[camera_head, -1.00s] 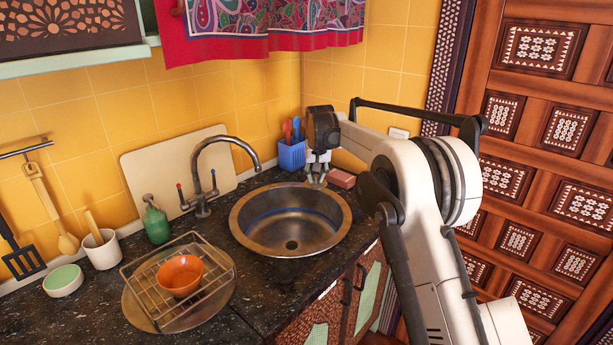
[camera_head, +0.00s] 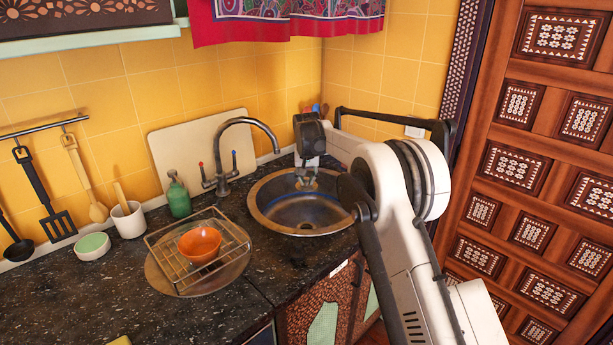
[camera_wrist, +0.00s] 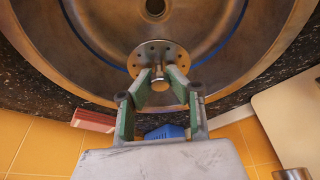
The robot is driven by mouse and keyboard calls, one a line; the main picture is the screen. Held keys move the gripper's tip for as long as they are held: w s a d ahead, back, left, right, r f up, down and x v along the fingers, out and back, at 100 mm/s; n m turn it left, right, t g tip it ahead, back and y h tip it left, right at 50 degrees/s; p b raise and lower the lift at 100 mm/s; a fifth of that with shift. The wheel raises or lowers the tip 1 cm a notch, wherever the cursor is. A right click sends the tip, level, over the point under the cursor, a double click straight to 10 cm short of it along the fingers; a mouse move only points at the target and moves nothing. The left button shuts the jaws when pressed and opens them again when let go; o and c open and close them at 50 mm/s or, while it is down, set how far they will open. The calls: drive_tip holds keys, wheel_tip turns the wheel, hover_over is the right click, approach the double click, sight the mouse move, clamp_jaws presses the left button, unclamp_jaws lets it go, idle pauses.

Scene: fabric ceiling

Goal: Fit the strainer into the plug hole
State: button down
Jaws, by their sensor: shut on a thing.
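The strainer (camera_wrist: 152,56) is a round metal disc with small holes around its rim and a knob in the middle. My gripper (camera_wrist: 160,84) is shut on its knob, between green-padded fingers. In the head view, my gripper (camera_head: 306,182) hangs over the back part of the round metal sink (camera_head: 262,215). The strainer is too small there to make out clearly. The plug hole (camera_wrist: 155,8) is at the top edge of the wrist view, apart from the strainer. It also shows at the basin's bottom in the head view (camera_head: 306,225).
A tap (camera_head: 222,150) arches over the sink's left side. A wire rack (camera_head: 225,258) with an orange bowl (camera_head: 200,244) stands left of the sink. A blue caddy (camera_wrist: 165,132) and a red block (camera_wrist: 93,121) are beyond the rim. The basin around the hole is clear.

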drive_tip(key=shift+f+b, duration=3.5)
drive_tip(key=shift+f, duration=5)
drive_tip(key=shift+f+b, duration=1)
drive_tip(key=shift+b, duration=0.25)
drive_tip(key=c, duration=1.1)
unclamp_jaws()
drive_tip(key=shift+o, duration=0.2)
drive_tip(key=shift+r, duration=0.15)
drive_tip(key=shift+r+p, duration=0.85)
drive_tip(key=shift+r, duration=1.55)
